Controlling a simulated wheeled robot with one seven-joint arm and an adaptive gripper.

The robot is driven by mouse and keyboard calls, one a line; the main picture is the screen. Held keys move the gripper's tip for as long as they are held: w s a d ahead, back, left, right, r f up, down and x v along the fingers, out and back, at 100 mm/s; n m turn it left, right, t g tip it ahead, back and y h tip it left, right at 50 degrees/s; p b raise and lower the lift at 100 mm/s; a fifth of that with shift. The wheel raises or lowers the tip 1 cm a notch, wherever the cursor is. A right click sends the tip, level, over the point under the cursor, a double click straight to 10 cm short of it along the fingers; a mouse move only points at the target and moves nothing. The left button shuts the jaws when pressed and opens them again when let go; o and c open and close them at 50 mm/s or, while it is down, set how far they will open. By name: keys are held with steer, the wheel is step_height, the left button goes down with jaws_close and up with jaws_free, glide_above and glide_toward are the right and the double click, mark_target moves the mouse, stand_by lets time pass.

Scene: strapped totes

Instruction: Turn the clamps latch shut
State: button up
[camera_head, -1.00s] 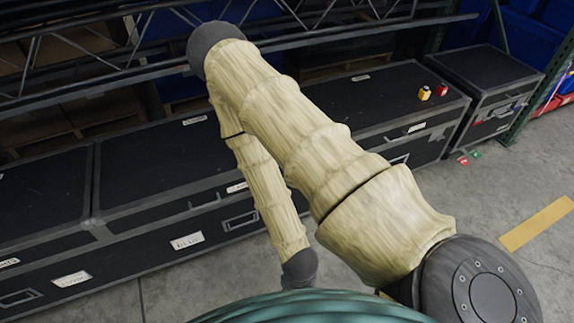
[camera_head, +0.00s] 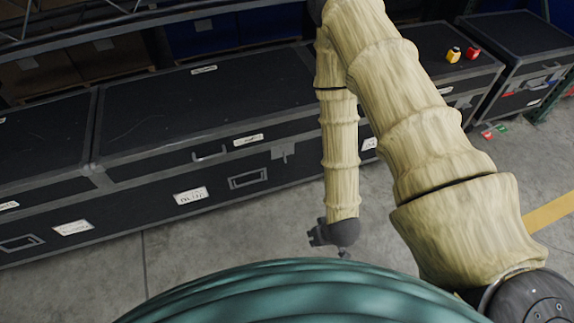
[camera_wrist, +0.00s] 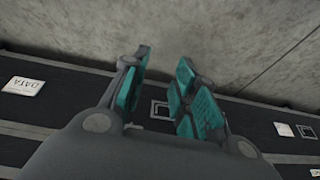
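Long black cases with grey metal edges run across the head view. The front case (camera_head: 205,160) has a small grey latch (camera_head: 282,151) on its front, near the seam under its lid. I cannot read which label says clamps, nor tell how far the latch is turned. My gripper (camera_head: 332,236) hangs over the floor in front of the case, apart from it. In the wrist view my gripper (camera_wrist: 162,92) is open and empty, with teal pads spread apart. A grey rectangular fitting (camera_wrist: 160,108) shows between the fingers, partly hidden.
A recessed handle (camera_head: 248,178) and white labels (camera_head: 192,195) are on the case front. A DATA label (camera_wrist: 23,86) shows in the wrist view. Yellow (camera_head: 453,54) and red (camera_head: 473,50) items sit on a case. The concrete floor (camera_head: 200,255) in front is clear.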

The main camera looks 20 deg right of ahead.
steer(key=w+f+t+b, duration=0.3)
steer(key=w+f+b, duration=0.1)
steer(key=w+b, duration=0.3)
steer(key=w+f+t+b, duration=0.3)
steer(key=w+b, duration=0.3)
steer(key=w, duration=0.2)
steer(key=t+b, duration=0.8)
steer(key=b, duration=1)
glide_toward(285, 156)
steer(key=f, duration=0.1)
steer(key=w+b, duration=0.4)
steer(key=w, duration=0.7)
steer(key=shift+f, duration=0.15)
jaws_close()
